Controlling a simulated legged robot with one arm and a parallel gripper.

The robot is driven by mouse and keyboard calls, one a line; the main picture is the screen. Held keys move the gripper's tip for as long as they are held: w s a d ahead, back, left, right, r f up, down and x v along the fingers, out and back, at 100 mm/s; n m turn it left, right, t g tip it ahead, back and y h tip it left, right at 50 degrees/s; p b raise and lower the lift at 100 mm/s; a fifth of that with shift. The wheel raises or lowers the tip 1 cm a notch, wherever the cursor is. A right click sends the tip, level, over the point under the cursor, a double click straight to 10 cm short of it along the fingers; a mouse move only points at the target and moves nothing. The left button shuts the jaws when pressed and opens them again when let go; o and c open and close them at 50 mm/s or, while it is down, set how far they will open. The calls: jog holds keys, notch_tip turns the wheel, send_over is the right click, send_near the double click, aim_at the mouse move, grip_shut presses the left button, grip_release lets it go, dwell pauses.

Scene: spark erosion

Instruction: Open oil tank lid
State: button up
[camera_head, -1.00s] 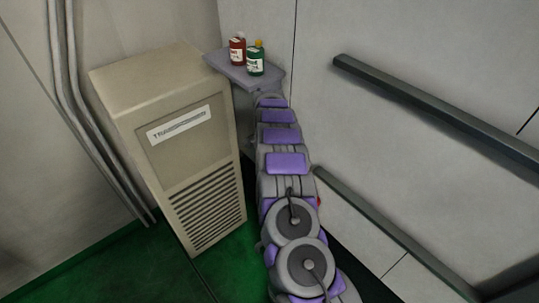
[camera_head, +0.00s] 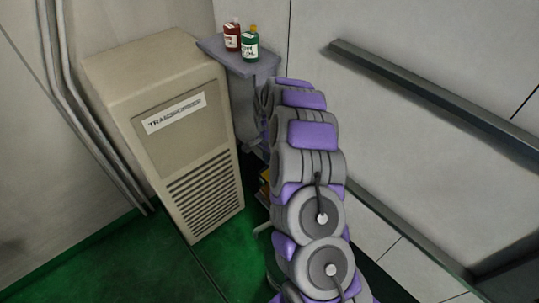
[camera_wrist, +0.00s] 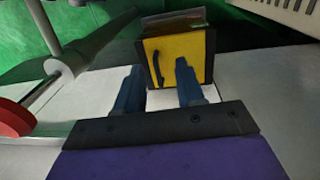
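In the wrist view, a yellow square panel (camera_wrist: 174,62) with a dark curved handle (camera_wrist: 157,66) and dark edges stands ahead of my gripper (camera_wrist: 159,72). It may be the oil tank lid; no label shows, and it looks shut. My gripper's two blue fingers are apart with nothing between them. They point at the panel, and the right finger overlaps its lower part. I cannot tell whether they touch it. In the head view, my arm hides the gripper; a small yellow-orange patch (camera_head: 265,181) shows beside the arm.
A beige cabinet (camera_head: 213,171) with a vent stands left of my arm. A grey shelf (camera_head: 240,64) holds a red bottle (camera_head: 232,37) and a green bottle (camera_head: 250,46). Dark rails (camera_head: 425,92) run along the right wall. In the wrist view, a red disc (camera_wrist: 14,119) on a shaft lies left.

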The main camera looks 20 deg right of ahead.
jog(key=shift+s+a+r, duration=0.1)
jog(key=shift+s, duration=0.9)
jog(key=shift+s+a+r, duration=0.1)
jog(key=shift+s, duration=0.9)
